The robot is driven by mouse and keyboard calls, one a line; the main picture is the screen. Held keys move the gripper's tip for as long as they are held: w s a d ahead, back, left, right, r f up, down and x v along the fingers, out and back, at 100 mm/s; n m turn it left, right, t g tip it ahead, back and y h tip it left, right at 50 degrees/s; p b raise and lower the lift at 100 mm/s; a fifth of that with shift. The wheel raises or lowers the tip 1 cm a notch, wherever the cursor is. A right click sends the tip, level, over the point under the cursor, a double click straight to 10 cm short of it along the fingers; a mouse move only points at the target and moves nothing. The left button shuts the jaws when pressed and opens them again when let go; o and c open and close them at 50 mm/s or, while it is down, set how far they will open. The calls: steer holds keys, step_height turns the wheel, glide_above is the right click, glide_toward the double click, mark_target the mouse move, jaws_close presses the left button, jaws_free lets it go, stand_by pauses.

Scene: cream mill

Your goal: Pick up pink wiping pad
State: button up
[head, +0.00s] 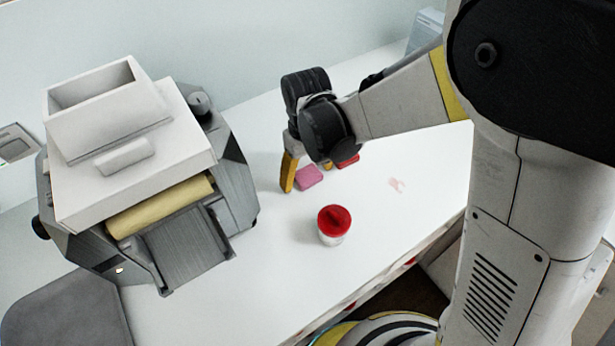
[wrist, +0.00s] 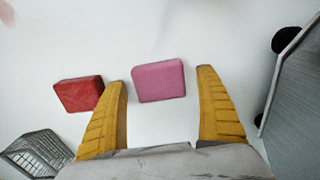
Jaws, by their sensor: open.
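The pink wiping pad (head: 309,177) lies flat on the white table, just below my gripper in the head view. In the wrist view the pink pad (wrist: 159,81) sits between and slightly beyond the fingertips, nearer the left one. My gripper (wrist: 160,77) is open and empty, with its yellow fingers on either side of the pad's line. In the head view my gripper (head: 307,180) hangs over the table, one yellow finger left of the pad. Its height above the table is hard to tell.
A red pad (wrist: 79,93) lies beside the left finger, partly hidden. A grey basket-like object (wrist: 37,153) is at lower left in the wrist view. A large mill machine (head: 140,165) stands left. Table right of the jar is clear.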

mark_target(306, 173)
steer(key=shift+r, duration=0.1)
steer(key=shift+c, duration=0.3)
steer(key=c, duration=0.9)
steer(key=shift+c, duration=0.2)
step_height(306, 173, up, 4)
steer(key=shift+r+p, duration=0.1)
steer(key=shift+p, duration=0.95)
steer(key=s+d+r+p, duration=0.3)
steer(key=d+r, duration=0.3)
steer(key=d, duration=0.5)
steer(key=shift+s+d+r, duration=0.15)
steer(key=shift+r, duration=0.25)
steer(key=shift+c, duration=0.7)
